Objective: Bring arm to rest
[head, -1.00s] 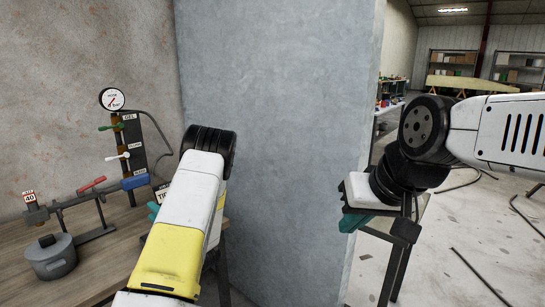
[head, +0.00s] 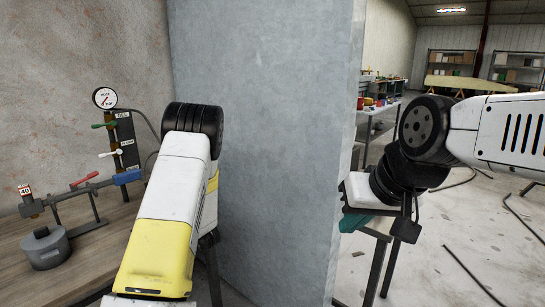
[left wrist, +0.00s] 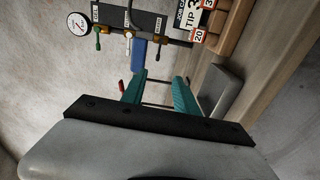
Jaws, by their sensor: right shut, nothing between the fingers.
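My left arm (head: 167,205), white and yellow, reaches forward from the lower left over the bench side in the head view, and its gripper is hidden there. In the left wrist view my left gripper (left wrist: 159,97) shows two teal fingers set apart, with no object held between them. My right arm (head: 500,128) comes in from the right, bent at a black joint. My right gripper (head: 356,221) hangs below its white wrist, teal fingers shut and empty, partly hidden, in front of the grey wall's right edge.
A grey partition (head: 265,130) stands between the arms. Cables lie on the floor at right.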

